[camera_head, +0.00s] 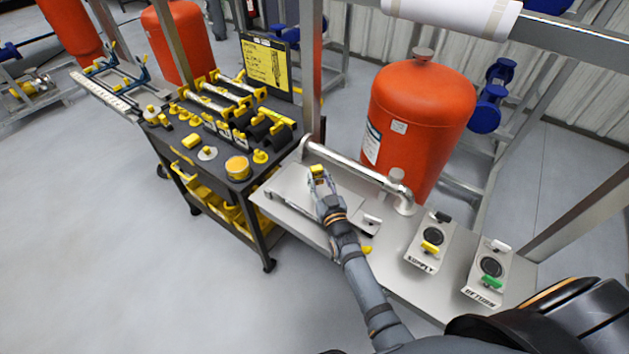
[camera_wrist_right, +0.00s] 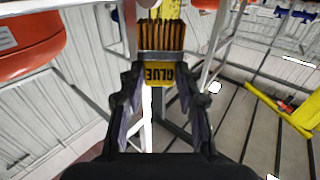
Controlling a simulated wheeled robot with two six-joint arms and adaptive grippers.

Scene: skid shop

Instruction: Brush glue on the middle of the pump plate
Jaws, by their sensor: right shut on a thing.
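My right gripper (camera_head: 318,178) is over the left part of the grey skid top. It is shut on the glue brush (camera_head: 317,169), whose yellow body shows at the fingertips. In the right wrist view the glue brush (camera_wrist_right: 160,58) sits between the two fingers, its brown bristles pointing away from the gripper and its yellow handle lettered "GLUE". The pump plate (camera_head: 292,187) appears to be the flat light-grey plate under and around the gripper, partly hidden by my arm. I cannot tell whether the bristles touch it. My left gripper is not in view.
A silver pipe (camera_head: 345,165) runs along the back of the skid. A red tank (camera_head: 418,115) stands behind it. SUPPLY (camera_head: 420,265) and RETURN (camera_head: 478,292) valve blocks are at right. A black cart (camera_head: 190,160) with yellow parts stands left. Frame posts rise nearby.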

